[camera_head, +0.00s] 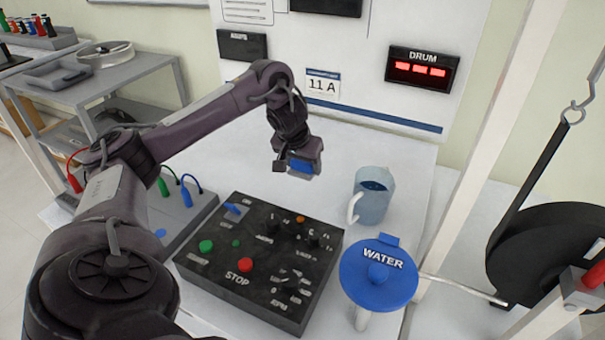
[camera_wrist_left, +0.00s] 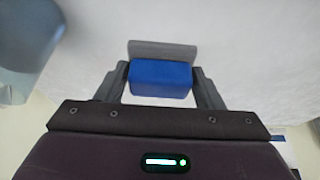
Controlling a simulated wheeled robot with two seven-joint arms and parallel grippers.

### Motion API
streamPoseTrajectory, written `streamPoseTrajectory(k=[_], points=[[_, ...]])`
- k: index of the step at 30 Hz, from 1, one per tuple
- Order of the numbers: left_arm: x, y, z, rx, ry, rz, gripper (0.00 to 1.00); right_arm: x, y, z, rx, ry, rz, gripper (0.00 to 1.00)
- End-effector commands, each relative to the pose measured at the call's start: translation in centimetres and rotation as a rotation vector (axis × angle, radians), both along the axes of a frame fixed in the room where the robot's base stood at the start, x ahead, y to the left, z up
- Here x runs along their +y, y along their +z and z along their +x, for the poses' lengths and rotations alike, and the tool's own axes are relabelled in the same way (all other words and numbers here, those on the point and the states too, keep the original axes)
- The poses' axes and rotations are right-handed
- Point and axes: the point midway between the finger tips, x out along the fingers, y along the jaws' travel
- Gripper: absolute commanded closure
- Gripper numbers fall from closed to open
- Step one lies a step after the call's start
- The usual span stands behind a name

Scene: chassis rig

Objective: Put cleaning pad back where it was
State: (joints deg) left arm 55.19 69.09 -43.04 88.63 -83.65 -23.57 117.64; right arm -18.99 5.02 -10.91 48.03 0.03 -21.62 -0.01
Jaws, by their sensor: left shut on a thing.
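My left gripper (camera_head: 297,163) is above the white table behind the black control box. It is shut on the cleaning pad (camera_head: 304,167), which has a blue block and a grey layer. In the left wrist view the blue block of the pad (camera_wrist_left: 160,79) sits between the two fingers of the left gripper (camera_wrist_left: 163,84), with the grey layer (camera_wrist_left: 162,50) beyond it. I cannot tell whether the pad touches the table. My right gripper is in neither view.
The black control box (camera_head: 262,262) with a red STOP button stands in front. A blue-grey jug (camera_head: 372,197) and a blue WATER lid (camera_head: 379,272) are to the right. A grey box with cables (camera_head: 183,215) is to the left. White table (camera_head: 400,165) shows bare behind the jug.

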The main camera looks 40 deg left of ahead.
Motion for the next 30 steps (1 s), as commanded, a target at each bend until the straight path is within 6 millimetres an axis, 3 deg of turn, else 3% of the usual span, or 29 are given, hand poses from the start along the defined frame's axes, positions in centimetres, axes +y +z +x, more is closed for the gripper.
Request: streamPoseTrajectory(k=[1, 4, 13, 18, 30], points=[[0.0, -1.3, 0.0, 0.002, 0.000, -0.001, 0.60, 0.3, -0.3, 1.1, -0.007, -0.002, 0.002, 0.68], [0.0, -2.5, 0.0, 0.002, 0.000, -0.001, 0.60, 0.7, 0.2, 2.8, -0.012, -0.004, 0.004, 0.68], [0.0, -4.2, 0.0, 0.001, -0.001, 0.000, 0.60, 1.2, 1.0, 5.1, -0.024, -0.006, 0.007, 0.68], [0.0, -6.5, -0.1, 0.003, -0.001, 0.000, 0.60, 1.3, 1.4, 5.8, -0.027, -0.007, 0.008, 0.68], [0.0, -7.0, 0.0, 0.002, -0.001, 0.000, 0.60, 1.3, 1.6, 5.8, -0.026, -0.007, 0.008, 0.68]])
